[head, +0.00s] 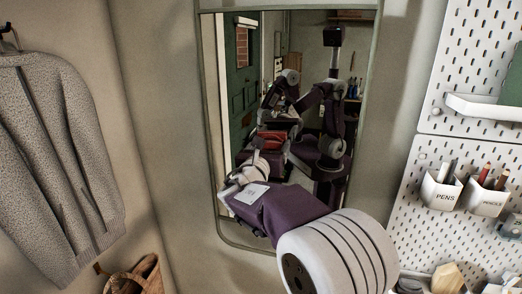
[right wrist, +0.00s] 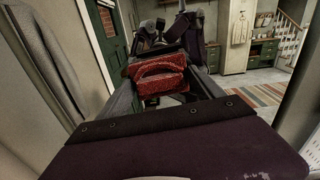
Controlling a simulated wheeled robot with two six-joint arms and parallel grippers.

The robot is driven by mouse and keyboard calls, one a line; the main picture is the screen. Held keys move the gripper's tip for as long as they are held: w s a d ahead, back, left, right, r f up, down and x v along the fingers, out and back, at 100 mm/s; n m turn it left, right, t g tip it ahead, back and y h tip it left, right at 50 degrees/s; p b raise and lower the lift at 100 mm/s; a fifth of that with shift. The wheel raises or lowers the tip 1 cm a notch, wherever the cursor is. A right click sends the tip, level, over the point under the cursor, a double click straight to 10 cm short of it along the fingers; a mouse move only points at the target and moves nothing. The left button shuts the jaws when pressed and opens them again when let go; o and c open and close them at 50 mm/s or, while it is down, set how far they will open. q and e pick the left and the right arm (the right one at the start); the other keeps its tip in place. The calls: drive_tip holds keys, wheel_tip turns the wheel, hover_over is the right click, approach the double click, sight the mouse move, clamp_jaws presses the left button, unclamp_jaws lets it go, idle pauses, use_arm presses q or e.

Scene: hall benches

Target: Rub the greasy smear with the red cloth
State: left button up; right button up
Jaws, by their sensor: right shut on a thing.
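The red cloth (right wrist: 160,76) shows in the right wrist view at the end of my right gripper (right wrist: 163,88), which is shut on it. In the head view my right gripper (head: 255,160) reaches to the tall wall mirror (head: 222,110), and red cloth shows just beyond its fingers, partly as a reflection. The cloth is at or very close to the glass; I cannot tell whether it touches. I cannot make out the greasy smear; the gripper, cloth and busy reflections may hide it. My left gripper shows in neither view directly.
A white pegboard (head: 470,90) with pen holders (head: 440,190) stands close on the right. The room, green door and robot inside the mirror are reflections.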

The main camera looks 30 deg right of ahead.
sight(247, 138)
drive_tip(key=shift+s+d+r+b, duration=0.15)
drive_tip(key=shift+s+d+b, duration=0.35)
drive_tip(key=shift+b, duration=0.4)
drive_tip(key=w+a+p, duration=0.1)
drive_tip(key=w+a, duration=0.1)
drive_tip(key=w, duration=0.1)
drive_tip(key=w+a+p, duration=0.1)
drive_tip(key=w+a, duration=0.2)
drive_tip(key=shift+w+a, duration=0.3)
drive_tip(key=shift+a, duration=0.05)
drive_tip(key=shift+w+a, duration=0.25)
idle(0.6)
